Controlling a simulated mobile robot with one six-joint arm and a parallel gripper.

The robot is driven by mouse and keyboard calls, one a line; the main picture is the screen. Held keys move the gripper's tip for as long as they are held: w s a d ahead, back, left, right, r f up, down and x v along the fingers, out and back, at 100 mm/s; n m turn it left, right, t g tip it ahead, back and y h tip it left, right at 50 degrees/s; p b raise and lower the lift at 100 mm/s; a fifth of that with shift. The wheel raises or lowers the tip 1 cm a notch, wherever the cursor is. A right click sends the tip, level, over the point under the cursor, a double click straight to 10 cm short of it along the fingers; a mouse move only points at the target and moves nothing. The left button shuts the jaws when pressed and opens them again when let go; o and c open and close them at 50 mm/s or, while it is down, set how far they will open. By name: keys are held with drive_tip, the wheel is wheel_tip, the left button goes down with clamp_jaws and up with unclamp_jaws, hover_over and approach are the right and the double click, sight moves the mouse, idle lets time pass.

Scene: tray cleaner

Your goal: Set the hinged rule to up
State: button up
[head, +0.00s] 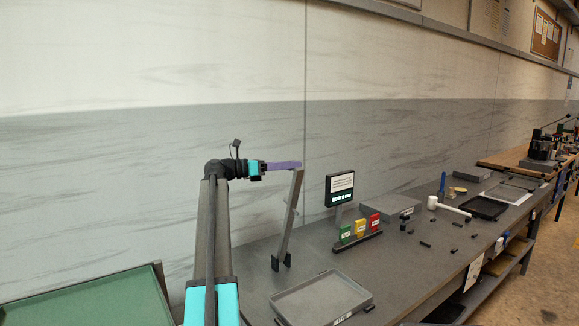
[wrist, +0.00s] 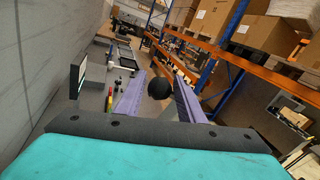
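The hinged rule (head: 289,218) is a flat grey bar rising from a small black foot on the bench. In the head view it stands steeply, its top leaning a little to the right. My gripper (head: 298,165) has purple fingers and reaches in from the left, level with the rule's top end. The fingertips overlap that end in the picture; I cannot tell whether they touch it. In the wrist view my gripper (wrist: 161,98) has its two purple fingers spread apart. A dark round thing (wrist: 159,88) shows between them, and I cannot tell what it is.
A grey tray (head: 322,300) lies in front of the rule. A small sign (head: 340,188) and green, yellow and red blocks (head: 360,228) stand to the right. A green-lined tray (head: 90,300) is at the lower left. The marble-patterned wall is close behind.

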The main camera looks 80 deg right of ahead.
drive_tip(key=shift+c, duration=0.4)
clamp_jaws()
drive_tip(key=shift+r, duration=0.1)
drive_tip(key=shift+w+d+r+p, duration=0.2)
drive_tip(key=shift+w+d+p, duration=0.4)
drive_tip(key=shift+p, duration=0.3)
drive_tip(key=shift+w+d+f+n, duration=0.1)
drive_tip(key=shift+w+d+n, duration=0.15)
drive_tip(key=shift+d+n, duration=0.1)
drive_tip(key=shift+o, duration=0.4)
unclamp_jaws()
